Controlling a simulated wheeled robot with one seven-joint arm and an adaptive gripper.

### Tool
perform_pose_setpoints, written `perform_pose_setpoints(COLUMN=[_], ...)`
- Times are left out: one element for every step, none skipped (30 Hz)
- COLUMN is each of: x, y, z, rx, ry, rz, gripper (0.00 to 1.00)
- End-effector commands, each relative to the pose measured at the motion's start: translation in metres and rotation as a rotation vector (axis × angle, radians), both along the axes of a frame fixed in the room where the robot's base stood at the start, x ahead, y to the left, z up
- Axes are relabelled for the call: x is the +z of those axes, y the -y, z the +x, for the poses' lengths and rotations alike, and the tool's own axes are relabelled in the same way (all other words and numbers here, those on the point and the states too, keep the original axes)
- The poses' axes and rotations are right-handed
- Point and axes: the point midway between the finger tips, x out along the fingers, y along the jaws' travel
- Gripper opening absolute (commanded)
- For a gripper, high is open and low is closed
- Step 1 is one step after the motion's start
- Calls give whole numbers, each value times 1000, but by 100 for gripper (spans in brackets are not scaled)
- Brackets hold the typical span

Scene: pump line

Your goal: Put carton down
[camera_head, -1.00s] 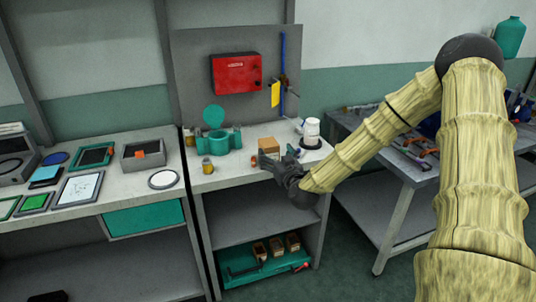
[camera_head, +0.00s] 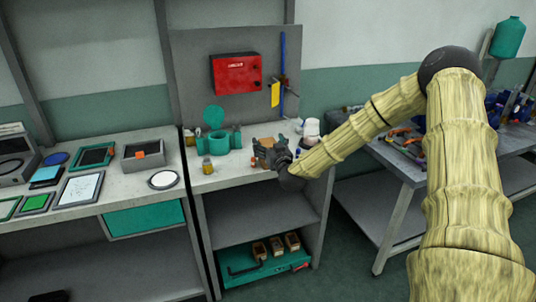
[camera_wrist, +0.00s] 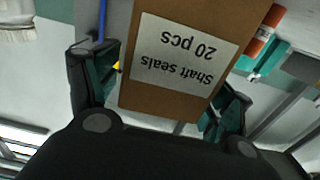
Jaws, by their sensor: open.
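The brown carton (camera_head: 266,142) stands on the light bench top and is partly hidden behind my gripper (camera_head: 270,153) in the head view. In the wrist view the carton (camera_wrist: 190,62) fills the upper middle, and its white label reads "Shaft seals 20 pcs" upside down. My gripper (camera_wrist: 170,85) is open, with one finger on each side of the carton. A gap shows at the left finger; whether the right finger touches cannot be told.
A teal pump housing (camera_head: 219,140) and a small amber-lidded jar (camera_head: 207,166) stand left of the carton. Free bench top lies in front, near the edge.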

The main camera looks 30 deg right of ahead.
Motion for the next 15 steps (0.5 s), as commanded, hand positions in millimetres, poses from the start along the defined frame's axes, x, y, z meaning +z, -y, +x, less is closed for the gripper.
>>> perform_pose_setpoints(x=[0,0,0,0,0,0,0,0,0,0,0,0,1,1,1], y=[0,0,0,0,0,0,0,0,0,0,0,0,0,0,0], z=[0,0,0,0,0,0,0,0,0,0,0,0,0,0,0], rx=[0,0,0,0,0,0,0,0,0,0,0,0,1,1,1], ry=[0,0,0,0,0,0,0,0,0,0,0,0,1,1,1], rz=[0,0,0,0,0,0,0,0,0,0,0,0,0,0,0], gripper=[80,80,75,69,64,57,51,46,38,33,28,22,23,18,18])
